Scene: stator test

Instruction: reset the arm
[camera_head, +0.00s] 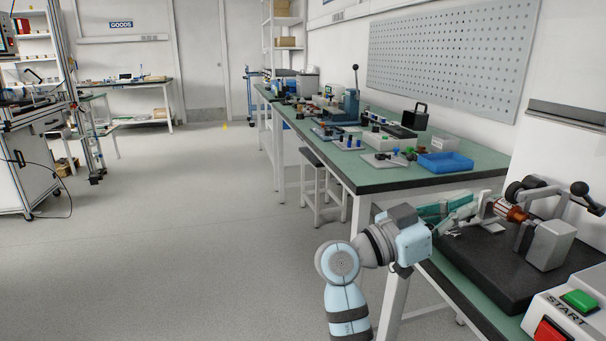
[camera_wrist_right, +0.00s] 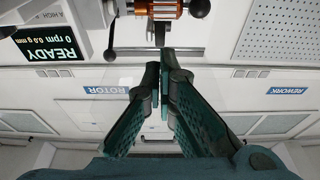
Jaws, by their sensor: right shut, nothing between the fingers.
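My right gripper (camera_head: 474,207) reaches in over the near bench at the right of the head view, with my blue and white arm behind it. In the right wrist view its green fingers (camera_wrist_right: 165,75) are together with nothing between them. A rotor with copper windings (camera_head: 511,211) sits on the test machine just beyond the fingertips. It also shows at the top edge of the right wrist view (camera_wrist_right: 159,12), apart from the fingers. My left gripper is in neither view.
The machine's dark base (camera_head: 478,262) and a box with a green START button (camera_head: 579,300) are close on the right. A screen (camera_wrist_right: 48,42) reads READY, 0 rpm. A blue tray (camera_head: 446,162) and several parts are on the bench behind. Open floor (camera_head: 200,240) lies left.

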